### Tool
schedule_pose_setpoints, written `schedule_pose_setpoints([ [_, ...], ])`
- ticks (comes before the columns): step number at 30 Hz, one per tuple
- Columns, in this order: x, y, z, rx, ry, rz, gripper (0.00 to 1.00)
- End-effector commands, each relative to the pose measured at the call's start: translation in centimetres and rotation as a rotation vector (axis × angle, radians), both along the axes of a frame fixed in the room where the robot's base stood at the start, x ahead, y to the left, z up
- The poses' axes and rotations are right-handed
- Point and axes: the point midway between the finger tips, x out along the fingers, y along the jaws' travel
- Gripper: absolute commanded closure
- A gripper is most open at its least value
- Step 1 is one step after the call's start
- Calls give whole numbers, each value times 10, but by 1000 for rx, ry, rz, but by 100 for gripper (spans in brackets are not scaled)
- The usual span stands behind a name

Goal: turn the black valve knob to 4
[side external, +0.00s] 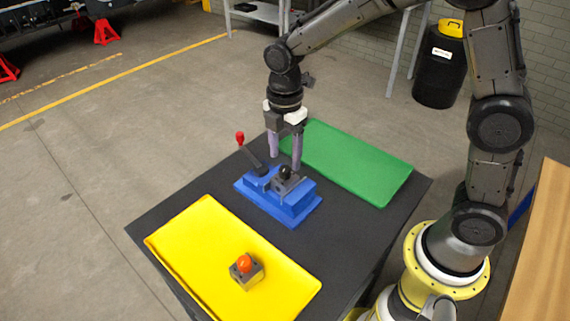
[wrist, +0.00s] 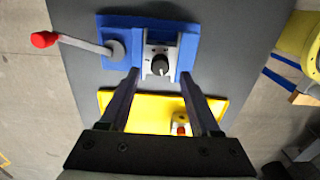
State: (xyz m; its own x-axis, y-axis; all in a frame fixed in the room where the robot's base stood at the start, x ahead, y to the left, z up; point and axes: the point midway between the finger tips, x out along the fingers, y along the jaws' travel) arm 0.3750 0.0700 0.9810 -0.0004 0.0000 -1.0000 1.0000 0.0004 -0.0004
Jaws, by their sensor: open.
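The black valve knob (side external: 286,173) sits on a grey plate on the blue base (side external: 297,210). It also shows in the wrist view (wrist: 160,66), where it lies in line with the gap between my fingers. Marks around it are too small to read, so I cannot tell its setting. My gripper (side external: 285,163) points down, open and empty, with its fingertips just above and around the knob area; I cannot tell whether they touch it. In the wrist view my gripper (wrist: 160,74) has one finger to each side below the knob.
A lever with a red ball (side external: 240,136) rises from the same base, left of the knob. A green tray (side external: 350,165) lies behind, and a yellow tray (side external: 200,240) in front holds a grey box with an orange button (side external: 244,264). Bare black tabletop (side external: 180,188) lies between.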

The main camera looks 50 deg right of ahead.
Motion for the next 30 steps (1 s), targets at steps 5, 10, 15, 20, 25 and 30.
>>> schedule_pose_setpoints([
  [5, -1, 0, -26, 0, 3, 0, 36],
  [10, -1, 0, -37, 0, 1, 0, 36],
  [15, 0, 0, -39, 0, 0, 0, 36],
  [20, 0, 0, -39, 0, 0, 0, 40],
  [25, 0, 0, -38, 0, -1, 0, 70],
  [30, 0, 0, -38, 0, -1, 0, 100],
])
